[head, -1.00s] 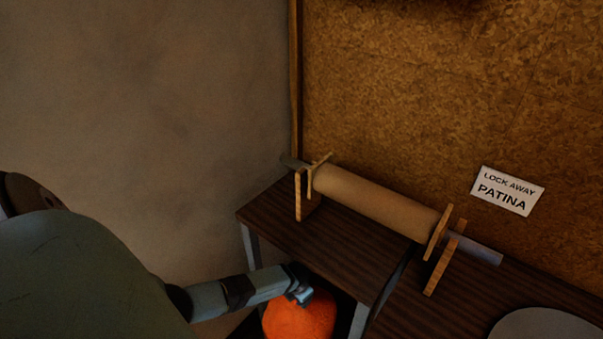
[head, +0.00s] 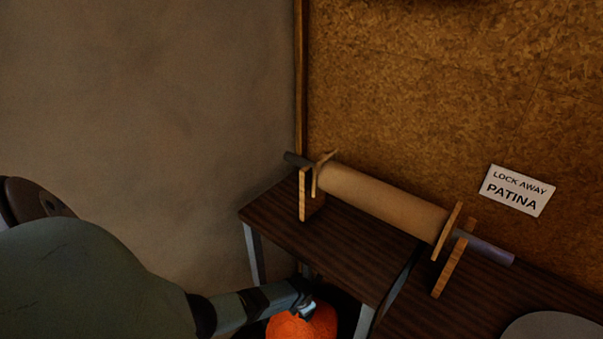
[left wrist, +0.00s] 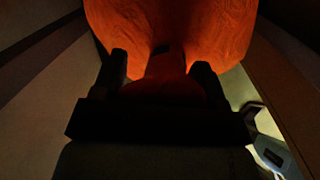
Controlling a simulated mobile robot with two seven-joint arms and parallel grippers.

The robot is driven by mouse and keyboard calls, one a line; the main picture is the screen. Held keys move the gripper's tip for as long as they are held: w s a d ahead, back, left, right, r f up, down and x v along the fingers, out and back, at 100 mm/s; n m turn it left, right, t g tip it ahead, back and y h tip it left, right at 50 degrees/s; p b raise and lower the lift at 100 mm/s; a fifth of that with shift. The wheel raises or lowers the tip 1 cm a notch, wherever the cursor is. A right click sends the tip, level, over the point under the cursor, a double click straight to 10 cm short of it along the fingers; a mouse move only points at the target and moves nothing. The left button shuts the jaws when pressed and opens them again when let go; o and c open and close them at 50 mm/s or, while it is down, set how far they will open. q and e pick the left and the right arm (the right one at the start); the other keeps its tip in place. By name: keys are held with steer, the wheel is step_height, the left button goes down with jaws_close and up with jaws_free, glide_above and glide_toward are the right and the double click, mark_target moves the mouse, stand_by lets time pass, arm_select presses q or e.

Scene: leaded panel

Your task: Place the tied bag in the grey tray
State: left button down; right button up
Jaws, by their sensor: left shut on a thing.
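The tied bag (head: 303,326) is bright orange and shows at the bottom of the head view, partly cut off by the frame edge. My left gripper (head: 306,306) is at its top. In the left wrist view the bag (left wrist: 168,30) fills the top middle, and its narrow neck lies between the two dark fingers of my left gripper (left wrist: 163,72). The gripper is shut on this neck. I cannot see the grey tray in either view. My right gripper is not in view.
A dark wooden table (head: 345,245) stands right beside the bag. A brown paper roll (head: 383,200) rests on it in wooden holders. A round grey disc (head: 555,328) lies at lower right. A sign (head: 517,190) hangs on the board wall behind.

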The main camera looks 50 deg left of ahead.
arm_select(q)
steer(key=c, duration=0.5)
jaws_free()
steer(key=shift+f, duration=0.1)
steer(key=shift+c, duration=0.2)
steer(key=o, duration=0.4)
steer(key=shift+r, duration=0.2)
steer(key=r+p, duration=0.1)
steer(key=r, duration=0.2)
steer(key=s+r+p, duration=0.1)
steer(key=r+p, duration=0.1)
steer(key=r, duration=0.2)
steer(key=d+r+p, duration=0.1)
steer(key=r, duration=0.3)
steer(key=shift+s, duration=0.2)
steer(key=shift+s+r, duration=0.1)
steer(key=shift+r, duration=0.3)
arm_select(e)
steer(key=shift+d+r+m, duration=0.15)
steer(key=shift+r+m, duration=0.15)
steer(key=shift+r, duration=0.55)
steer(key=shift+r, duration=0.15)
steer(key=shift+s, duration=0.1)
